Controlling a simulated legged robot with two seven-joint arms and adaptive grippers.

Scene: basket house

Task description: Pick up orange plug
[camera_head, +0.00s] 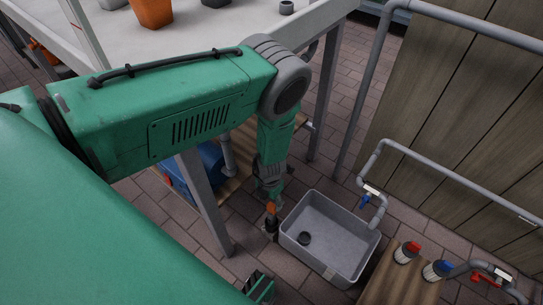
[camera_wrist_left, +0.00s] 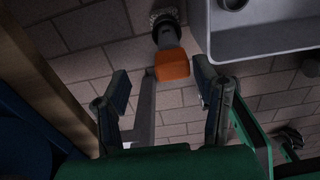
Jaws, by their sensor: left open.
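The orange plug (camera_head: 271,207) is on the brick floor just left of the grey basin (camera_head: 330,240). In the left wrist view the orange plug (camera_wrist_left: 172,66) shows an orange block with a dark grey stem and ribbed end beyond it. My left gripper (camera_head: 270,193) reaches down over the plug from above. In the wrist view its two fingers (camera_wrist_left: 163,82) are spread apart with the orange block ahead, between the line of their tips. Nothing is held, and I see no contact with the plug.
The basin's wall (camera_wrist_left: 270,42) is close to the right finger. A dark round piece (camera_head: 304,238) lies inside it. A table leg (camera_head: 203,205) stands near my forearm. Pipes (camera_head: 375,190) rise at the right.

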